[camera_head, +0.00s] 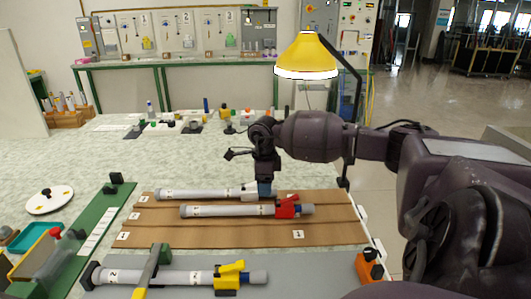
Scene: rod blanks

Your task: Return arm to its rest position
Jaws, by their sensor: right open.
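My right arm reaches in from the right, and its gripper (262,176) points down over the back of the brown grooved board (240,234). The gripper is open, at the blue fitting (265,189) of the rear rod; I cannot tell whether it touches it. The rear white rod (205,194) lies in a groove of the board. A second rod (235,210) with a red fitting (289,207) lies in front of it. A third rod (180,276) with a yellow fitting (230,273) lies on a grey mat nearer me. My left gripper is out of view.
A yellow lamp (307,55) stands behind the arm. A green strip (88,230), a white disc (49,200) and a teal tray (35,237) are at left. An orange box with black knobs (369,267) sits at front right. Small parts stand along the table's back.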

